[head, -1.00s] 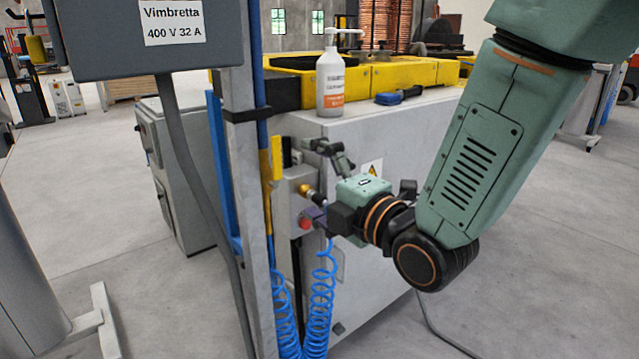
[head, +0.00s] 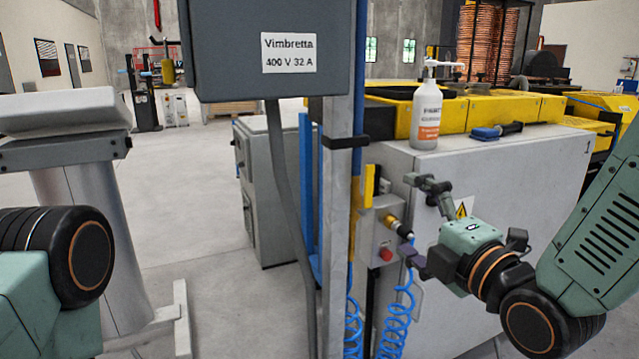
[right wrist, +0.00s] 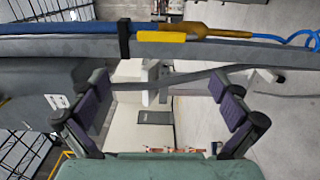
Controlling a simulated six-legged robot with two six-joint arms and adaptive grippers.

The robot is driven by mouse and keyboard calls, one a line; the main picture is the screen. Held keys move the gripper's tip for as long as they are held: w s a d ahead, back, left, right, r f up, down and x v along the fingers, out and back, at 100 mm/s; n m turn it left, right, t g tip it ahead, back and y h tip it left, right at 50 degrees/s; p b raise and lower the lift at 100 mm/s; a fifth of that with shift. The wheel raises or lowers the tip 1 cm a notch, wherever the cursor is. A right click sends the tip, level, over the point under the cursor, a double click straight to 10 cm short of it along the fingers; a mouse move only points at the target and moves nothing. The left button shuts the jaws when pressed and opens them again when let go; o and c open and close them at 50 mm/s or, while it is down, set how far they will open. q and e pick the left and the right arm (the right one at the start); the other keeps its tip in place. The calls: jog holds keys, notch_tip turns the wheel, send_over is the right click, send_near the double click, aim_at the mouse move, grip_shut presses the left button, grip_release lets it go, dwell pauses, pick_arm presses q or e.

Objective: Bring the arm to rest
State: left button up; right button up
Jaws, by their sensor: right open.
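My right arm comes in from the right in the head view. Its gripper (head: 408,218) is open, in front of the machine's pale side and just right of the post with the small grey control box (head: 383,228). In the right wrist view the two purple-padded fingers of this gripper (right wrist: 161,104) stand wide apart, with nothing held between them. Part of my left arm (head: 60,270) shows at the lower left of the head view; its gripper is out of frame.
A grey post (head: 338,200) carries a labelled electrical box (head: 265,50). Blue coiled hoses (head: 397,320) hang below the control box. A white pump bottle (head: 426,115) and a blue-handled tool (head: 497,131) are on the machine top (head: 545,150). Open floor (head: 190,200) lies left of the post.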

jog(key=x, duration=1.1)
jog(key=shift+w+f, duration=0.1)
jog(key=shift+f, duration=0.05)
